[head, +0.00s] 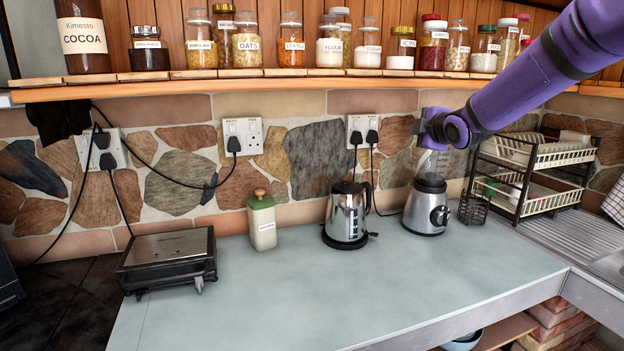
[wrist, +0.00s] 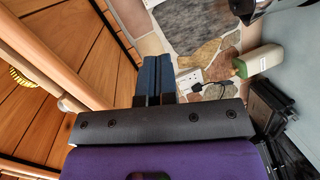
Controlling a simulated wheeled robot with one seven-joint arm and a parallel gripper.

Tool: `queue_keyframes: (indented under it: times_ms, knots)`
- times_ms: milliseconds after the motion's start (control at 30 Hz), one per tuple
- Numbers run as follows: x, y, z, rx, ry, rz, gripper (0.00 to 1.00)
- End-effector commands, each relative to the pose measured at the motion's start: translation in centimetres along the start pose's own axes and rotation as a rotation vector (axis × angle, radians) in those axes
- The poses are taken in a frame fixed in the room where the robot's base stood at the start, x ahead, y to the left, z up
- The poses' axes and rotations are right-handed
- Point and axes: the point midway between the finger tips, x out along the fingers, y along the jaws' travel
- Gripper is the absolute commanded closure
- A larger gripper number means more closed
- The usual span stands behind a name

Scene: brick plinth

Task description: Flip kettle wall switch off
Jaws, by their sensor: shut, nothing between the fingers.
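The silver kettle (head: 345,217) stands on its dark base on the counter. The double wall socket (head: 362,124) above it holds two black plugs, and a cord runs from there down behind the kettle. Its small switches are too small to read. My gripper (head: 415,127) is shut and empty, just right of that socket and above the blender. In the wrist view its dark fingers (wrist: 152,70) lie together and point along the wall. I cannot make out the kettle's socket there; another socket (wrist: 190,82) shows beyond the fingertips.
A shelf (head: 290,84) with several jars runs above the sockets. The blender (head: 428,205) stands below my gripper, with a dish rack (head: 535,165) to the right. A green-lidded canister (head: 262,222) and a toaster (head: 168,260) stand left. The front counter (head: 370,290) is clear.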

Motion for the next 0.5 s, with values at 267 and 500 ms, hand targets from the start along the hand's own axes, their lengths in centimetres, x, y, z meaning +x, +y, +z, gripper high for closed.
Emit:
queue_keyframes:
  times_ms: [267,500]
  knots:
    - [-9.3,0.1,-0.5,0.259,-0.174,-0.13,1.0]
    - [-19.1,-2.1,-0.8,0.563,-0.36,-0.232,1.0]
